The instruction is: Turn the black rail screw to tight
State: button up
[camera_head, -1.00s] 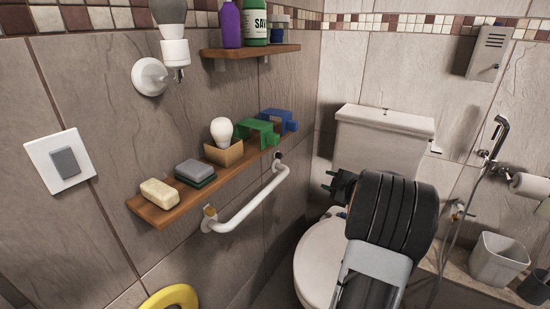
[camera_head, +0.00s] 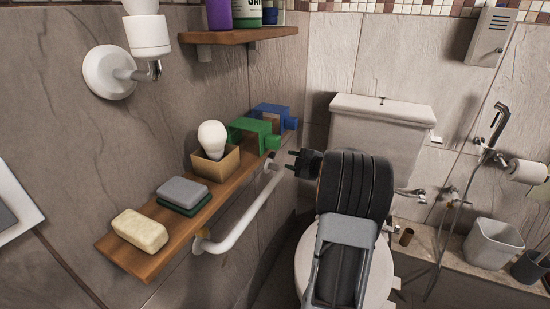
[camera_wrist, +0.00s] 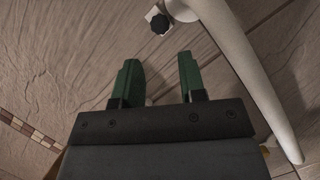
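The black rail screw (camera_wrist: 160,23) is a dark knob on a pale mount at the far end of the white rail (camera_wrist: 235,58), at the top of the wrist view. My gripper (camera_wrist: 161,75) is open, its two green fingers apart and nothing between them. The screw lies beyond the fingertips, apart from them and roughly in line with the gap. In the head view my gripper (camera_head: 295,163) is close to the far end of the rail (camera_head: 240,222). I cannot make out the black screw clearly there.
A wooden shelf (camera_head: 165,255) above the rail holds soap (camera_head: 140,230), a bulb (camera_head: 212,136) in a box, a green clamp-like object (camera_head: 255,135) and a blue one (camera_head: 275,117). The toilet (camera_head: 375,145) stands behind my arm.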

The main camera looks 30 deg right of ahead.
aim_at(274, 155)
jog(key=b+x, duration=0.1)
jog(key=x, duration=0.7)
jog(key=shift+w+a, duration=0.1)
jog(key=shift+w, duration=0.2)
jog(key=shift+c, duration=0.3)
jog(key=shift+f, duration=0.1)
jog(key=c, duration=0.6)
